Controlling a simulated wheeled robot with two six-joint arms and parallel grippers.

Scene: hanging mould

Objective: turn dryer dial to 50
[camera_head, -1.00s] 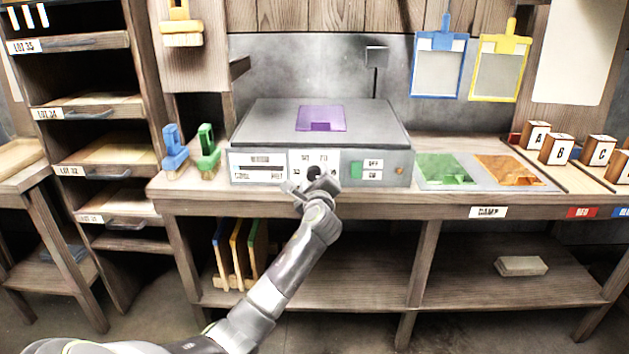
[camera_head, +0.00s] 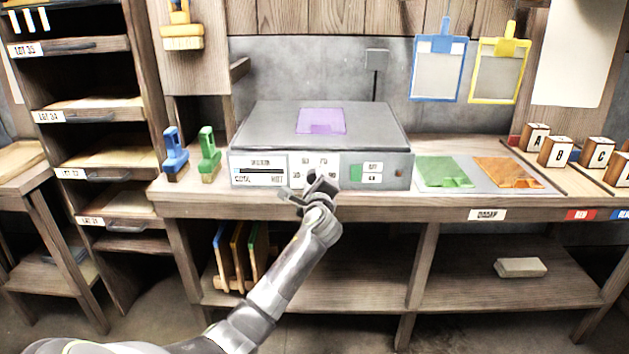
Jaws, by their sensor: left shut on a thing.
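The dryer (camera_head: 370,137) is a grey box on the bench with a purple piece (camera_head: 321,121) on its top. Its front has a white dial panel (camera_head: 315,162) with numbers around the middle. My left gripper (camera_head: 313,186) is at that panel and shut on the dial, which its jaws hide. I cannot read which number the dial points to. A gauge label (camera_head: 259,169) with a dark bar is left of the dial panel. My right gripper is not in view.
Blue (camera_head: 174,152) and green (camera_head: 208,154) handled tools stand left of the dryer. A mat with green (camera_head: 442,170) and orange (camera_head: 507,171) pieces lies to its right. Lettered blocks (camera_head: 556,151) stand farther right. Space in front of the bench is clear.

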